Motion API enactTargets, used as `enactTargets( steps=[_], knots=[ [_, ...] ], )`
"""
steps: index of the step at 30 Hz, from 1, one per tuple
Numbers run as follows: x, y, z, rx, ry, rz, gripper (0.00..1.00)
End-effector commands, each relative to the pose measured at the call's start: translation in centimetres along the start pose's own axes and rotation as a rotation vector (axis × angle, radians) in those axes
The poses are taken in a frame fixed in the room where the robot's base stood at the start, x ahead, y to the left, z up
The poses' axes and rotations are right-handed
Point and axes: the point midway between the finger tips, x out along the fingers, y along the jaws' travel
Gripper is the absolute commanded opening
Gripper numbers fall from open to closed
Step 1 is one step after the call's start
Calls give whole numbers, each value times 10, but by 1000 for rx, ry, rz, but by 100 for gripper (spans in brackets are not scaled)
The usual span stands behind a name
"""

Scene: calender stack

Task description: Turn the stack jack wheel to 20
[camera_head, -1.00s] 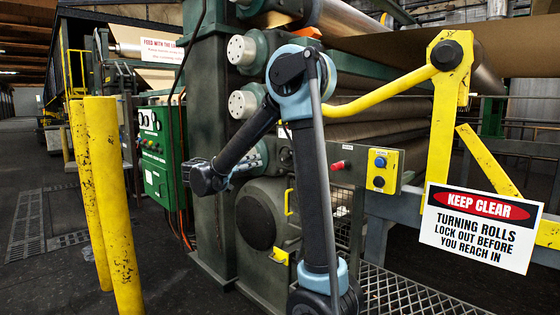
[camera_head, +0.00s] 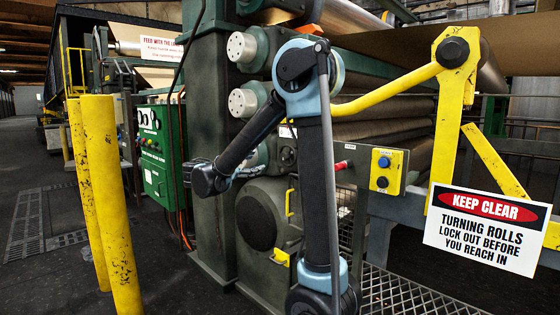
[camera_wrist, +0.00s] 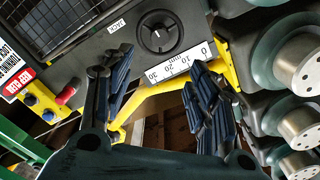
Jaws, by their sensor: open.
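The jack wheel (camera_wrist: 160,33) is a small black round knob on a dark grey panel in the wrist view. A white scale plate (camera_wrist: 170,69), marked 0 to 30 and mm, lies just below it; I cannot make out a pointer. My gripper (camera_wrist: 147,74) is open and empty. Its two dark ribbed fingers stand apart, with the scale between them in the picture and the wheel beyond their tips. I see no contact. In the head view the wheel (camera_head: 287,156) shows small and dark beside my arm, and the gripper is mostly hidden against the machine.
A yellow switch box (camera_head: 384,171) with blue and black buttons and a red knob (camera_head: 341,165) sit right of the wheel. White-faced roll ends (camera_head: 243,102) are left and above. A yellow lever (camera_head: 390,88), a warning sign (camera_head: 487,230) and yellow posts (camera_head: 108,200) stand around.

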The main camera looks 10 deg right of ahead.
Motion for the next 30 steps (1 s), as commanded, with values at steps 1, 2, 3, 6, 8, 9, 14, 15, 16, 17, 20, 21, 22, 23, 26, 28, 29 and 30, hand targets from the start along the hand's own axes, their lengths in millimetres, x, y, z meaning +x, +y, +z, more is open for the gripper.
enactTargets(
  steps=[1,2,3,6,8,9,14,15,16,17,20,21,22,23,26,28,29,30],
  knots=[
    [8,1,-1,0,3,3,53],
    [13,1,-1,-1,3,3,53],
    [19,1,-1,-1,3,3,53],
    [35,1,-1,-1,3,3,53],
    [44,1,-1,-1,3,4,53],
    [50,1,-1,-1,3,3,53],
    [75,1,-1,-2,3,4,53],
    [82,1,-1,-2,3,3,53],
    [86,1,-1,-2,3,4,53],
    [91,1,-1,-2,3,4,53],
    [107,1,-1,-2,3,4,53],
    [113,1,-1,-2,3,3,53],
    [117,1,-1,-2,3,3,53],
    [122,1,-1,-2,3,3,53],
    [135,1,-1,-2,3,3,53],
    [143,1,-1,-2,2,2,53],
    [146,1,-1,-2,2,2,53],
    [149,1,-1,-2,2,2,53]
  ],
)
